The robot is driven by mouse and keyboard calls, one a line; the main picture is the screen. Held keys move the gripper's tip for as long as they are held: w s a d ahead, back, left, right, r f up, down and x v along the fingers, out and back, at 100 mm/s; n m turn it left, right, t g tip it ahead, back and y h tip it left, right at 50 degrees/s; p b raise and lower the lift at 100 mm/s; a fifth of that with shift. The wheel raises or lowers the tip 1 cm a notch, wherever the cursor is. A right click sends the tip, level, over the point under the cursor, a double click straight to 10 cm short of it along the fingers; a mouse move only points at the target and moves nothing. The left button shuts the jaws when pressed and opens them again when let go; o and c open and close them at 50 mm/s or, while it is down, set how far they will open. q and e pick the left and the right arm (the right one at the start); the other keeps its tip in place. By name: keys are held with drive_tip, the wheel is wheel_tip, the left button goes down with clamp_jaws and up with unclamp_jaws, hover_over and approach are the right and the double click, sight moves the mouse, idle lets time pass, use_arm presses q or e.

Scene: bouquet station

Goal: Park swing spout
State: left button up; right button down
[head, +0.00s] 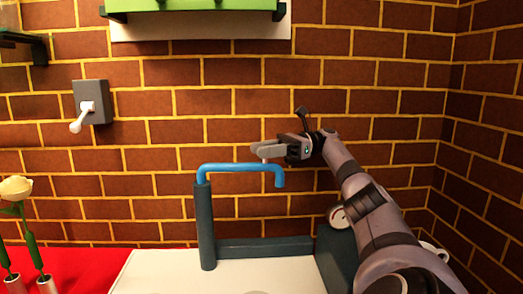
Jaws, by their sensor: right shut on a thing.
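The swing spout (232,167) is a blue pipe on top of a dark upright post (205,225). It runs to the right from the post, and its end bends downward at the right. My right gripper (265,152) reaches in from the right, just above the spout's horizontal run, nearer its outlet end. It is shut on the spout, at what looks like a small pale peg on its top; the fingers partly hide the grip. My left gripper is not in view.
A grey wall box with a white lever (90,106) is on the brick wall. A pale rose (15,188) stands on the red surface (85,266) at left. A white counter (160,272) lies below the spout.

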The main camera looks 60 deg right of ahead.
drive_tip(key=c, duration=0.9)
unclamp_jaws()
drive_tip(key=shift+c, duration=0.2)
wheel_tip(320, 180, up, 20)
drive_tip(key=p, duration=1.1)
drive_tip(key=shift+p, duration=0.4)
